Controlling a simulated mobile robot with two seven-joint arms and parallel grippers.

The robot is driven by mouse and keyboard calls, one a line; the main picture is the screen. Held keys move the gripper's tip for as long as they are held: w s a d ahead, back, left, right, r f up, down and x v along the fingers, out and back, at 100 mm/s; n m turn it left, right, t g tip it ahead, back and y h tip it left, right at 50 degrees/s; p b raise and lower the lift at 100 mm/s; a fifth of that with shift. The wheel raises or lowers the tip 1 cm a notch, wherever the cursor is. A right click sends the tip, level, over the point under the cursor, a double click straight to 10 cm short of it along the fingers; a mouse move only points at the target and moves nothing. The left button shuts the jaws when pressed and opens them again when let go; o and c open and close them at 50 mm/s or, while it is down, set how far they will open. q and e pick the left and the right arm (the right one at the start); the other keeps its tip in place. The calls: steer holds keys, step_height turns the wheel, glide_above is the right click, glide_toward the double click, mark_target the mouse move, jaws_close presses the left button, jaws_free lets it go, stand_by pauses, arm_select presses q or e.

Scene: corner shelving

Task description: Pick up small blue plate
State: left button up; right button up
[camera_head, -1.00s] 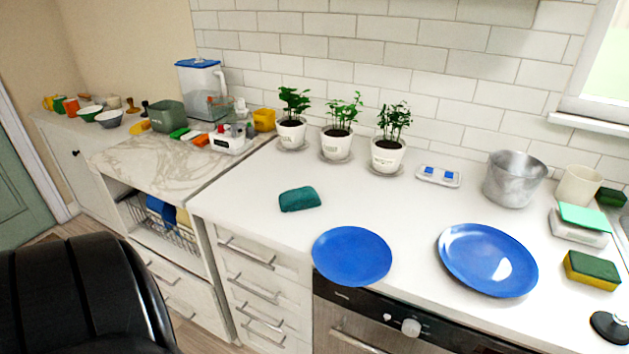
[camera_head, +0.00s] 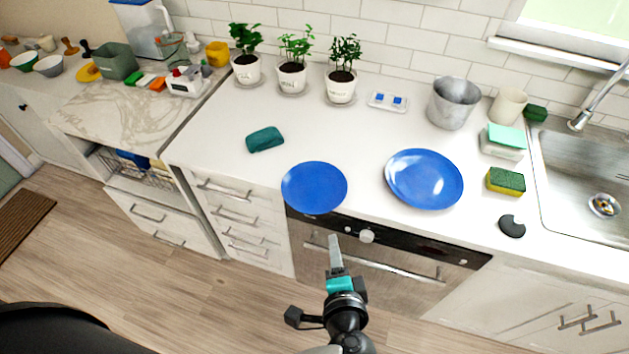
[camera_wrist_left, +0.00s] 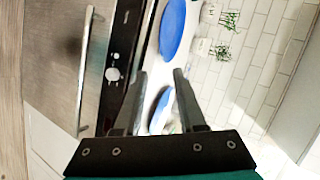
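The small blue plate (camera_head: 314,187) lies flat on the white counter, at the front edge above the oven. A larger blue plate (camera_head: 424,178) lies to its right. My left gripper (camera_head: 335,242) is in front of the oven, below the small plate in the picture and apart from it. In the left wrist view its two fingers (camera_wrist_left: 159,76) are spread with nothing held. There the small plate (camera_wrist_left: 172,28) shows beyond the fingertips, and part of the larger plate (camera_wrist_left: 161,108) shows between the fingers. My right gripper is out of view.
A teal cloth-like item (camera_head: 265,139) lies left of the small plate. Potted plants (camera_head: 341,85) and a metal pot (camera_head: 452,103) stand behind. A sponge (camera_head: 506,181) and the sink (camera_head: 585,170) are on the right. The oven handle (camera_head: 375,262) runs close to my gripper.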

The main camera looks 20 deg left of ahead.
arm_select(q)
steer(key=b+x, duration=0.8)
steer(key=x, duration=0.7)
steer(key=shift+a, duration=0.2)
steer(key=shift+s+r, duration=0.1)
steer(key=shift+c, duration=0.4)
jaws_close()
stand_by(0.5)
